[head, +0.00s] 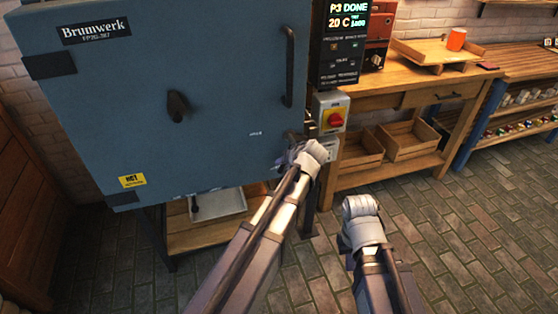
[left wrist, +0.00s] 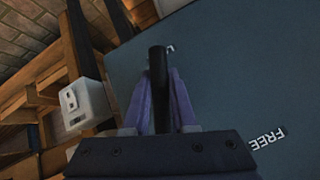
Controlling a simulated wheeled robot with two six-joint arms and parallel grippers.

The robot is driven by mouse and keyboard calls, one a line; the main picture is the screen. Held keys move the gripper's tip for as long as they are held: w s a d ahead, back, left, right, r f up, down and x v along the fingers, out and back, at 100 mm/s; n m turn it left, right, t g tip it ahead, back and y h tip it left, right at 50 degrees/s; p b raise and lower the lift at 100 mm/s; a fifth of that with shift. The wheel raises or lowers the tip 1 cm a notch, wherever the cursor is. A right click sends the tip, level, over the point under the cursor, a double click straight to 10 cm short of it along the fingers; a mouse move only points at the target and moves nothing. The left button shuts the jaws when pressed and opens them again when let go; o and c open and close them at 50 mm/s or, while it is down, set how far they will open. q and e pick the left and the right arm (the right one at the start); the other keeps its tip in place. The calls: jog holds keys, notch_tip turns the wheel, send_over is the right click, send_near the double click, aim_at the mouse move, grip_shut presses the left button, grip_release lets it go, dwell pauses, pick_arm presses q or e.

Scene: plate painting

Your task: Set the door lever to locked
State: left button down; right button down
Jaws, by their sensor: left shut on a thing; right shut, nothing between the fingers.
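The door lever (left wrist: 157,62) is a dark round bar in the left wrist view, standing up between the fingers of my left gripper (left wrist: 160,88). The gripper is shut on it. In the head view my left gripper (head: 287,158) is at the lower right edge of the blue kiln door (head: 200,70) and largely hides the lever. The white word FREE (left wrist: 267,139) is on the door, apart from the lever; a partly hidden white mark shows by the lever's tip. My right gripper (head: 360,207) is shut and empty, over the floor.
A red switch on a yellow plate (head: 334,118) and a grey box (head: 329,149) are just right of my left gripper. A vertical door handle (head: 289,67) is above. A wooden bench (head: 400,97) stands right; the brick floor (head: 460,230) is clear.

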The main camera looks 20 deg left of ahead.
pick_arm(q)
jog(key=shift+w+d+f+n+t+h, duration=0.15)
jog(key=shift+w+d+n+t+h, duration=0.3)
jog(key=shift+d+h, duration=0.2)
jog(key=shift+w+d+f+n+t+h, duration=0.15)
jog(key=shift+w+d+n+t+h, duration=0.15)
jog(key=shift+d+n+t+h, duration=0.3)
jog(key=shift+w, duration=0.1)
jog(key=c, duration=0.7)
grip_release()
jog(key=shift+c, duration=0.2)
jog(key=p+v, duration=0.5)
jog(key=v, duration=0.3)
jog(key=shift+w+a, duration=0.1)
